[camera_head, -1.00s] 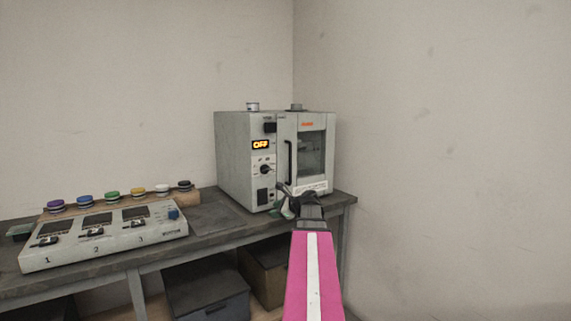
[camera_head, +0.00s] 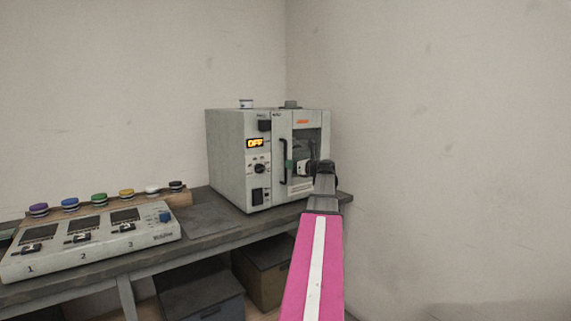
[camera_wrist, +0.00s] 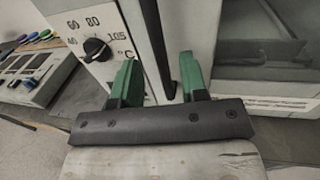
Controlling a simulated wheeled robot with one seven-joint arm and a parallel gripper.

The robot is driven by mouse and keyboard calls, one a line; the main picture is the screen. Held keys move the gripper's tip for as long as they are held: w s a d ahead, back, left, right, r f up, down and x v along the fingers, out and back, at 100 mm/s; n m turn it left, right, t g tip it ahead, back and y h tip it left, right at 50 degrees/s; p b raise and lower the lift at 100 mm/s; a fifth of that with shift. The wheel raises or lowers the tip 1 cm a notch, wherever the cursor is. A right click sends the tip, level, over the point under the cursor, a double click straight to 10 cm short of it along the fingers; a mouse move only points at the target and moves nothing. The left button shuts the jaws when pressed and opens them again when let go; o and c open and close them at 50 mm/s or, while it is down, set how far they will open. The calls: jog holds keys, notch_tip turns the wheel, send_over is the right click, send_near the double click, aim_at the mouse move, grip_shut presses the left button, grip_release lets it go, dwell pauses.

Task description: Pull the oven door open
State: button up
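The grey oven (camera_head: 230,165) stands on the bench, its display reading OFF. Its door (camera_head: 303,185), with a glass window, looks shut. A vertical black handle (camera_head: 283,150) runs along the door's left side. My gripper (camera_head: 291,167) is at the handle's lower part and hides some of the door. In the wrist view, the two green fingers of my gripper (camera_wrist: 160,78) stand apart. The black handle (camera_wrist: 157,45) passes between them, with gaps visible on both sides. The oven's dial (camera_wrist: 95,48) is left of the fingers. Contact with the handle cannot be told.
A control panel (camera_head: 140,236) with numbered stations and several coloured caps sits on the bench (camera_head: 212,216) to the left. Boxes (camera_head: 200,298) are under the bench. A wall (camera_head: 430,150) closes off the right side behind the bench.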

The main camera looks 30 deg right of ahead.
jog(key=shift+x, duration=2.3)
grip_shut()
